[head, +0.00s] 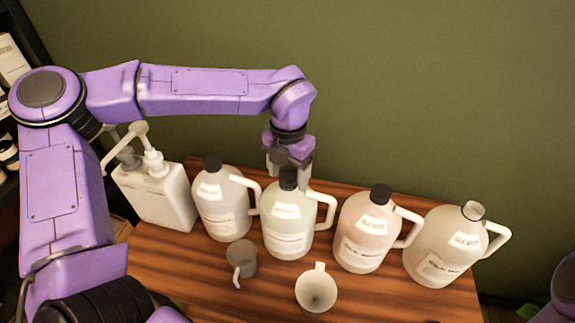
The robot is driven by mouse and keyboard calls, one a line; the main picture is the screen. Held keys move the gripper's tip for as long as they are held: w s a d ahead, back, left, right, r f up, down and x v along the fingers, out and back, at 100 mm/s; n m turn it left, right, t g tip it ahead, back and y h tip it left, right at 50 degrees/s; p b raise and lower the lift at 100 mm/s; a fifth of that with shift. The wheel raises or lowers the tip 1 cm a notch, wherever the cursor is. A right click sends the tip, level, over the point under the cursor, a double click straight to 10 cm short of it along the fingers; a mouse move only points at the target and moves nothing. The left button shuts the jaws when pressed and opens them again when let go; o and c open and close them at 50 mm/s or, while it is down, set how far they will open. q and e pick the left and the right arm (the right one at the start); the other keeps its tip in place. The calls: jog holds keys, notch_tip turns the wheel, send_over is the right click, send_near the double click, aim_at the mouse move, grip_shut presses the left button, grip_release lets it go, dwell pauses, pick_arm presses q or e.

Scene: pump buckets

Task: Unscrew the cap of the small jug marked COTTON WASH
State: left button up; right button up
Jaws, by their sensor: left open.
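Several white jugs with handles stand in a row on the wooden table. The labels are too small to read surely, so I cannot tell which says COTTON WASH. My left gripper (289,168) points down, open, over the pale greenish jug (288,229), second from the left. Its fingers are on either side of that jug's dark cap (288,180); I cannot tell whether they touch it. The leftmost jug (224,212) and the pinkish jug (364,235) have black caps. The rightmost jug (440,250) has a pale top. My right gripper is out of view.
A white pump container (157,195) stands at the left end of the table (200,277). A grey cup (242,259) and a white cup (316,291) stand in front of the jugs. The green wall (430,90) is close behind. The front right of the table is clear.

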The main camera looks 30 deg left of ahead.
pick_arm(q)
jog(key=shift+r+m+p, duration=0.1)
jog(key=shift+m+p, duration=2.3)
jog(key=shift+p, duration=0.35)
jog(key=shift+m+p, duration=0.95)
jog(key=shift+m, duration=0.85)
jog(key=c, duration=1.2)
jog(key=shift+o, duration=0.2)
